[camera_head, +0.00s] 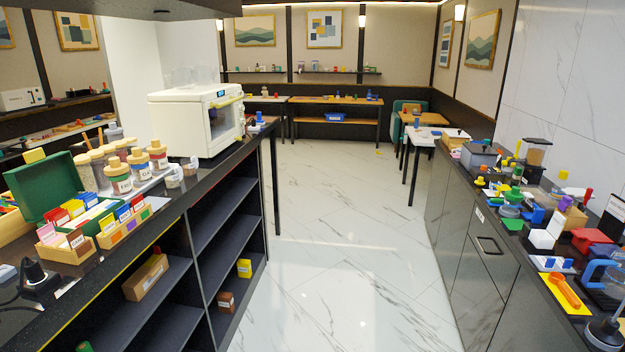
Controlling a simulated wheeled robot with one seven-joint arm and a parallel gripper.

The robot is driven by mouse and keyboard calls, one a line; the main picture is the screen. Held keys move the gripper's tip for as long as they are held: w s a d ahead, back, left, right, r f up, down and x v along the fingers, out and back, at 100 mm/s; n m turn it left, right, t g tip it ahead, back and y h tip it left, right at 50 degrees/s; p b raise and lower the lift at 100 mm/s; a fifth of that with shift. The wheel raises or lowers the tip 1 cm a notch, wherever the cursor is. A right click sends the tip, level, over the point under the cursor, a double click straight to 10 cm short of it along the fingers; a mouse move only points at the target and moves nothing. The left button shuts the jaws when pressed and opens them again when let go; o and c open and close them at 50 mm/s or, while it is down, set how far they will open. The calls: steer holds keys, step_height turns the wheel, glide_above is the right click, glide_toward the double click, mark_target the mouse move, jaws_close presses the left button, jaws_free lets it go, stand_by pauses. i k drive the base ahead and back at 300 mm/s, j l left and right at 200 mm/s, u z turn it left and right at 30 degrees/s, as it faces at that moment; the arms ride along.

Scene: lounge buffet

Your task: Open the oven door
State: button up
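A white oven (196,118) stands at the far end of the left counter, with glass objects on its top. Its door (222,122) is on the right-hand side, facing the aisle, with a dark window and a pale handle along its upper edge. The door looks shut. My gripper is not in view.
The left counter (20,328) holds a green box (45,187), jars (118,176) and card trays before the oven, over open shelves. The right counter (505,240) is crowded with small items. The marble floor (340,250) between them is clear. Tables (335,103) stand at the back.

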mark_target(227, 119)
steer(key=i+j+u, duration=0.2)
steer(key=i, duration=0.5)
steer(key=i+l+u, duration=0.1)
steer(key=i+u, duration=0.15)
steer(key=i, duration=0.4)
steer(key=i+l+u, duration=0.2)
steer(key=i, duration=0.5)
